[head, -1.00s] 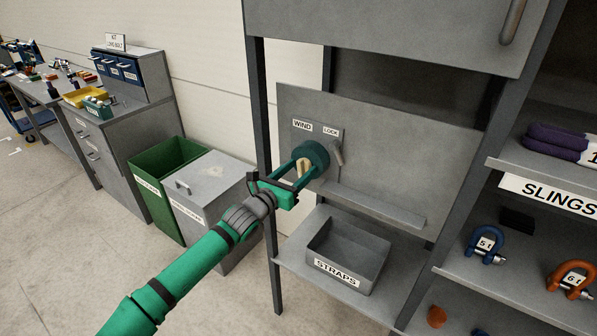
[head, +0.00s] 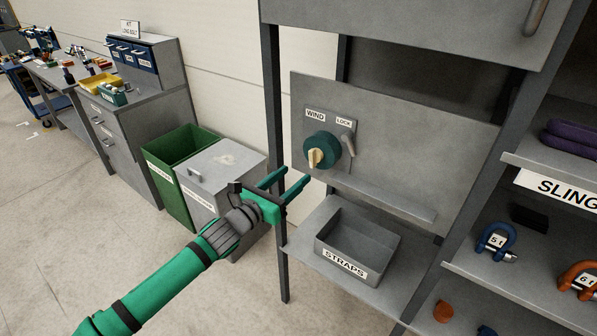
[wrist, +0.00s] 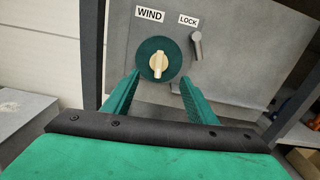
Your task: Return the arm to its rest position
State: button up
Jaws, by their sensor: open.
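My gripper (head: 290,183) is green, open and empty, in front of the grey panel (head: 390,150) and apart from it. A round green dial with a cream knob (head: 316,157) sits on the panel under the WIND label (head: 315,115). The LOCK lever (head: 348,144) is to its right. In the wrist view the knob (wrist: 158,63) shows beyond and between my two fingers (wrist: 151,88), with nothing between them. My green arm reaches up from the lower left in the head view.
The STRAPS tray (head: 340,262) stands on the shelf below the panel. A rack post (head: 274,150) is close by my gripper. A green bin (head: 176,153) and a grey lidded bin (head: 214,190) stand to the left. Shelves with shackles (head: 496,244) are at right. Floor at lower left is clear.

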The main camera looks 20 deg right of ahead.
jog(key=shift+s+a, duration=0.2)
jog(key=shift+a, duration=0.25)
